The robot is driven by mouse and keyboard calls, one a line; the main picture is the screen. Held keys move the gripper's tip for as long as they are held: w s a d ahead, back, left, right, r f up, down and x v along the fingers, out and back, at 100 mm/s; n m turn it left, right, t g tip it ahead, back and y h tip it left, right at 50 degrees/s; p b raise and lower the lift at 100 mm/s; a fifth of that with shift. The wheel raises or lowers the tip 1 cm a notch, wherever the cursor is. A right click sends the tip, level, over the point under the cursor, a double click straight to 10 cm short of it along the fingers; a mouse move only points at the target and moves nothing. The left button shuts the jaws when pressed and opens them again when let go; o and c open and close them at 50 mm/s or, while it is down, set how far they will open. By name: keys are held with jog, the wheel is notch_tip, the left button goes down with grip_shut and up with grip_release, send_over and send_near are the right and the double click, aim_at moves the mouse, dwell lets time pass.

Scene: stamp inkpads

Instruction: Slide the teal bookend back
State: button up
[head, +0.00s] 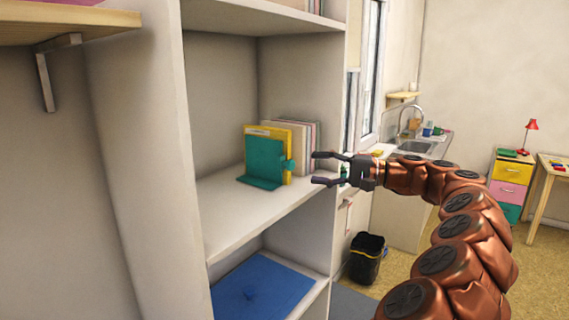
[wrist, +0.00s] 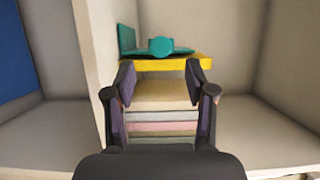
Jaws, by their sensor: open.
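The teal bookend (head: 264,160) stands upright on the middle shelf, with its flat base on the shelf and a small knob on its right side. It is against a yellow book (head: 289,148), the first of a row of books and folders. In the wrist view the bookend (wrist: 160,46) lies beyond the yellow book (wrist: 165,65), its rounded knob facing me. My gripper (head: 318,168) is open and empty, at the shelf's front right, apart from the bookend. In the wrist view its fingers (wrist: 160,82) point toward the row.
The shelf (head: 228,215) is bare left of the bookend. Upright side panels (head: 160,150) bound it. A blue item (head: 265,292) lies on the shelf below. A black bin (head: 367,258) stands on the floor. A sink counter (head: 412,147) is behind.

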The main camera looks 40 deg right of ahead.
aim_at(293, 165)
jog(key=shift+p+x, duration=1)
jog(key=shift+x, duration=2.8)
grip_shut()
